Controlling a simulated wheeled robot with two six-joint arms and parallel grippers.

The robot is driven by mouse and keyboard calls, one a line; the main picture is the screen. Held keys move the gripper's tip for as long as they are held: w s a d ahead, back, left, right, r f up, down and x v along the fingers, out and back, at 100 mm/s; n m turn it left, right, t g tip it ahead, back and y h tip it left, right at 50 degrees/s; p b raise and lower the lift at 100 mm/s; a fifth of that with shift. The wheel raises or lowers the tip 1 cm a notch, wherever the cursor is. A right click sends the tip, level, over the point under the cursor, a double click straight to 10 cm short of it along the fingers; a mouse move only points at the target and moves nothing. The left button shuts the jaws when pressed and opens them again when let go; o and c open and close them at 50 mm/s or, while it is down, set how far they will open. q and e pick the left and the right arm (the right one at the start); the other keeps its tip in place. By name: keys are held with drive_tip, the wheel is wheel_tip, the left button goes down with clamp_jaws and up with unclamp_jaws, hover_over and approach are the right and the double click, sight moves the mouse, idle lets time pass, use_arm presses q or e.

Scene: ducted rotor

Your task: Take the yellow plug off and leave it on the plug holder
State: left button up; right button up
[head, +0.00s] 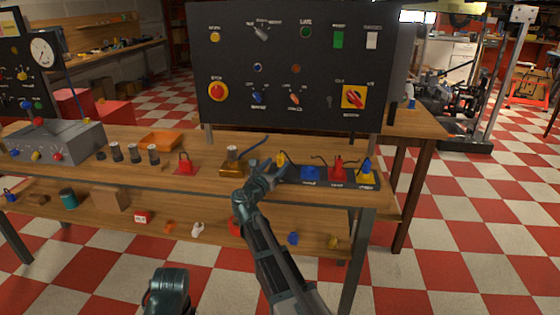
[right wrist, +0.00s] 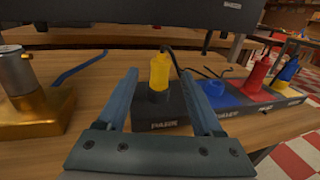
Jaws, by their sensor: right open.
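The yellow plug (right wrist: 160,72) stands upright on a dark block (right wrist: 160,108) with a label that seems to read PARK. A dark cable rises behind it. In the head view the plug (head: 281,158) shows just beyond my right gripper (head: 265,168). My right gripper is open, and in the right wrist view its two blue-grey fingers show on either side of the plug; I see no clear contact. To the right are a blue socket (right wrist: 218,94) with no plug seen on it, a red plug (right wrist: 258,72) and a blue plug (right wrist: 289,69) on a yellow base. My left gripper is not seen.
A gold-coloured base with a metal cylinder (right wrist: 15,72) stands left of the gripper, with a blue strip (right wrist: 80,68) behind. A dark control panel (head: 295,70) rises at the back. Small cylinders and a red cone (head: 185,163) sit further left on the wooden bench (head: 215,180).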

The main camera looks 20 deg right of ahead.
sight(279, 161)
drive_tip(key=v, duration=0.9)
drive_tip(key=shift+s+a, duration=0.15)
drive_tip(key=x, duration=1.4)
drive_tip(key=shift+s+r, duration=0.1)
drive_tip(key=shift+r, duration=0.05)
drive_tip(key=shift+a, duration=0.1)
